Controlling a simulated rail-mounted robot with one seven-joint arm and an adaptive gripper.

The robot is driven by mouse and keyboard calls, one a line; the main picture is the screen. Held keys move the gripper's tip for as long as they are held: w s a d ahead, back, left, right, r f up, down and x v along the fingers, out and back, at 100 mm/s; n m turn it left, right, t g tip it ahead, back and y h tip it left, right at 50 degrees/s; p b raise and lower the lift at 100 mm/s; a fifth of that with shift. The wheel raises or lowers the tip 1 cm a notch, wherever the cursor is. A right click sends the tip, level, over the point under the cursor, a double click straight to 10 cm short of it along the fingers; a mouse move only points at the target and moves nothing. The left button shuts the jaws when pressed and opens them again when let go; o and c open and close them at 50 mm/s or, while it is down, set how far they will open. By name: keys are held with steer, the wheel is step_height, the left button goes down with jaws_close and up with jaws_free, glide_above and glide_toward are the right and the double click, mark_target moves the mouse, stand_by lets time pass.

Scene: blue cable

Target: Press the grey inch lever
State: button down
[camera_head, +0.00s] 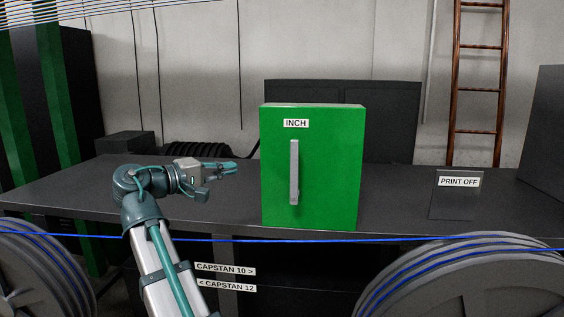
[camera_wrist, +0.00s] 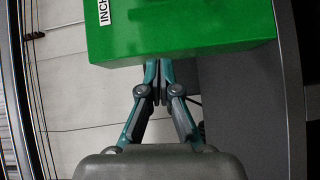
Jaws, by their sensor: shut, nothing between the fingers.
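The grey inch lever (camera_head: 294,172) is a long upright bar on the front of the green box (camera_head: 335,170), below a white INCH label (camera_head: 296,123). My gripper (camera_head: 235,167) is shut and empty, to the left of the green box and apart from the lever in the head view. In the wrist view my gripper's fingers (camera_wrist: 158,97) are together, with the green box (camera_wrist: 200,30) beyond their tips. The INCH label (camera_wrist: 105,12) shows there at the top edge.
A dark table (camera_head: 80,187) bears the box. A PRINT OFF panel (camera_head: 458,194) stands at the right. A blue cable (camera_head: 300,240) runs across the front between two large reels, the right one (camera_head: 450,285) nearest the box. The table left of my gripper is mostly clear.

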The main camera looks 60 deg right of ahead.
mark_target(295, 171)
steer(key=shift+s+a+r+g, duration=0.2)
steer(key=shift+s+r+g, duration=0.2)
steer(key=shift+s+g, duration=0.2)
steer(key=s+p+x, duration=0.1)
steer(key=x, duration=0.3)
steer(key=p+x, duration=0.1)
steer(key=x, duration=0.3)
steer(key=s+p+x, duration=0.1)
steer(key=x, duration=0.4)
steer(key=shift+s+a, duration=0.3)
steer(key=shift+a, duration=0.15)
